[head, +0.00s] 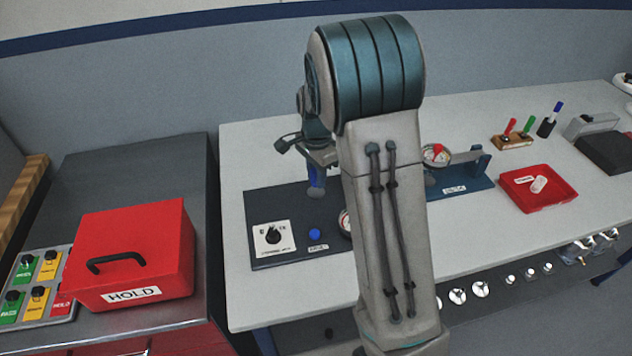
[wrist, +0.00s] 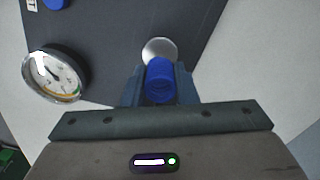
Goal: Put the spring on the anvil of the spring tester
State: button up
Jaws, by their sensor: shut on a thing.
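The blue spring (wrist: 159,82) is held between the two fingers of my gripper (wrist: 158,92) in the wrist view. In the head view the spring (head: 315,176) hangs below my gripper (head: 318,164), looking roughly upright. The anvil is a pale round disc (wrist: 158,48) on the dark base plate of the spring tester (wrist: 110,30). In the wrist view the spring overlaps the near edge of the disc. In the head view the disc (head: 316,193) shows just under the spring. I cannot tell whether they touch.
The tester's dial gauge (wrist: 54,75) lies left of the gripper in the wrist view. A knob box (head: 273,238) and a blue button (head: 314,235) sit on the plate's front. A red HOLD box (head: 130,250) stands left; a red tray (head: 538,188) lies right. My arm hides the table's middle.

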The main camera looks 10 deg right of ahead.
jog(key=shift+f, duration=1.6)
jog(key=o, duration=1)
notch_tip(320, 180, up, 12)
jog(key=shift+f, duration=0.15)
jog(key=shift+s+r, duration=0.1)
jog(key=shift+r, duration=0.2)
jog(key=s+r+n+t, duration=0.1)
jog(key=s+n, duration=0.3)
jog(key=s, duration=0.4)
jog(key=s+r+n+t, duration=0.1)
jog(key=s+n, duration=0.4)
jog(key=s, duration=0.3)
jog(key=s+r+n+t, duration=0.1)
jog(key=s+n, duration=0.3)
jog(key=s, duration=0.4)
jog(key=shift+s+n, duration=0.3)
jog(key=shift+s, duration=0.05)
